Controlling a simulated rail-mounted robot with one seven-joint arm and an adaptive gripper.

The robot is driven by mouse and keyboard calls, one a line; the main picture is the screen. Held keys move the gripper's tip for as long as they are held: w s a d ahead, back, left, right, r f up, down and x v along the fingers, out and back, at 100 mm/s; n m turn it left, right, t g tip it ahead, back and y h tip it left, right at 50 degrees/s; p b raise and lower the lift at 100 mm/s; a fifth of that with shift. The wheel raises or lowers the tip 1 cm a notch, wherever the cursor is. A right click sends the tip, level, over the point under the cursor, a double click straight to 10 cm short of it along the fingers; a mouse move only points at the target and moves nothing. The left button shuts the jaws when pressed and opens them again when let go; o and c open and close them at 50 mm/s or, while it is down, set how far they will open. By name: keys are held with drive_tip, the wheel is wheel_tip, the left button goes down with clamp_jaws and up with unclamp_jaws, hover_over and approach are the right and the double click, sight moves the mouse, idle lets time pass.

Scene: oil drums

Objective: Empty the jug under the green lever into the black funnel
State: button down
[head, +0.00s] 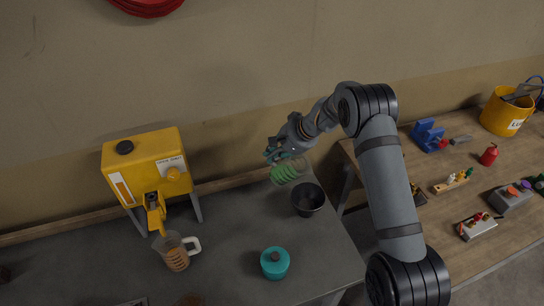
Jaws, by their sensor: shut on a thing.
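My gripper (277,153) is shut on the teal handle of a clear jug with green markings (287,171). The jug is held off the bench, up and to the left of the black funnel (308,199) in the picture, and looks tilted. I cannot tell how much liquid is in it. The funnel is a dark open bowl shape near the right end of the grey bench. I see no green lever. A second clear jug with a white handle and orange-brown markings (176,252) stands under the yellow lever (156,215) of a yellow dispenser (147,168).
A round teal container (275,263) with a knob stands on the grey bench (225,235) in front of the funnel. A wooden table (450,215) at the right holds a yellow bucket (507,111), a red bottle (488,155) and several small items. The bench's middle is clear.

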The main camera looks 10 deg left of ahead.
drive_tip(key=shift+s+d+r+t+y+b, duration=0.1)
drive_tip(key=shift+d+t+y+b, duration=0.35)
drive_tip(key=shift+b, duration=2.15)
drive_tip(key=shift+s+a+r+y+b, duration=0.1)
drive_tip(key=shift+y+b, duration=0.65)
drive_tip(key=shift+b, duration=1.85)
drive_tip(key=shift+d+r+t+y+b, duration=0.1)
drive_tip(key=shift+d+t+y+b, duration=0.35)
drive_tip(key=shift+b, duration=2.15)
drive_tip(key=shift+s+d+r+t+y+b, duration=0.25)
drive_tip(key=shift+y+b, duration=0.35)
drive_tip(key=shift+b, duration=1.1)
drive_tip(key=shift+d+f+y+b, duration=0.15)
drive_tip(key=shift+d+y+b, duration=0.3)
drive_tip(key=shift+b, duration=1.25)
drive_tip(key=shift+s+d+r+t+y+b, duration=0.15)
drive_tip(key=shift+y+b, duration=0.55)
drive_tip(key=shift+b, duration=1)
drive_tip(key=shift+s+d+r+y+b, duration=0.1)
drive_tip(key=shift+d+y+b, duration=0.35)
drive_tip(key=shift+b, duration=1.05)
